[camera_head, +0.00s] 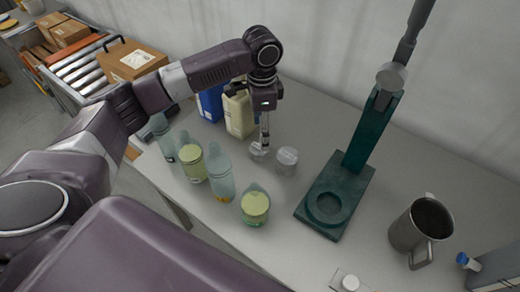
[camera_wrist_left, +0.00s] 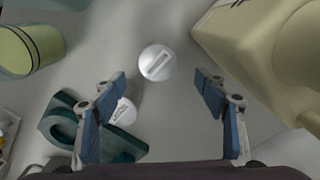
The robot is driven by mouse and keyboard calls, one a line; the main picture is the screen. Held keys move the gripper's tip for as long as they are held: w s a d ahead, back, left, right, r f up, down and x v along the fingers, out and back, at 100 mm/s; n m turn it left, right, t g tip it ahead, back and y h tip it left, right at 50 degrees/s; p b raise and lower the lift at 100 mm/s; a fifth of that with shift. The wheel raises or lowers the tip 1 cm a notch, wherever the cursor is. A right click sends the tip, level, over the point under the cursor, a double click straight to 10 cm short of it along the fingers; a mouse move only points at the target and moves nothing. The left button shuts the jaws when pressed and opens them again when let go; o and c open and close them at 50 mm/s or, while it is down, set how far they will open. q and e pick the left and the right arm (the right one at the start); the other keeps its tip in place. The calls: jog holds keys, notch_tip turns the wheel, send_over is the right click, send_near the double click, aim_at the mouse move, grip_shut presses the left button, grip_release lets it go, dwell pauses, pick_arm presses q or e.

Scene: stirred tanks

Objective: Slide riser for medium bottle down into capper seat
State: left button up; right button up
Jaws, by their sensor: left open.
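Two short, pale, round pieces with flat tops stand on the table: a left one (camera_head: 258,151) and a right one (camera_head: 287,160). I cannot tell which is the riser for the medium bottle. In the left wrist view, one white disc (camera_wrist_left: 157,62) lies ahead of the fingers, and another (camera_wrist_left: 124,111) is partly hidden by the left-hand finger. My left gripper (camera_head: 265,142) points down over the left piece; its open, empty jaws (camera_wrist_left: 163,95) show in the wrist view. The dark green capper (camera_head: 352,180) has an empty-looking round seat (camera_head: 328,206). My right gripper is not in view.
Several bottles, among them a tall one (camera_head: 221,174) and a yellow-green one (camera_head: 255,205), stand left of the capper. A cream jug (camera_head: 239,114) stands close behind my gripper. A steel pitcher (camera_head: 421,230) is right of the capper.

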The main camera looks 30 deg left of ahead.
pick_arm(q)
jog(key=shift+s+f, duration=0.3)
jog(key=shift+f, duration=0.5)
notch_tip(320, 180, down, 5)
jog(key=shift+s+a+r+p, duration=0.1)
jog(key=shift+r+p, duration=0.1)
jog(key=shift+p, duration=0.85)
jog(key=shift+f, duration=0.5)
jog(key=c, duration=0.7)
jog(key=shift+r, duration=0.1)
jog(key=c, duration=0.7)
jog(key=shift+o, duration=0.2)
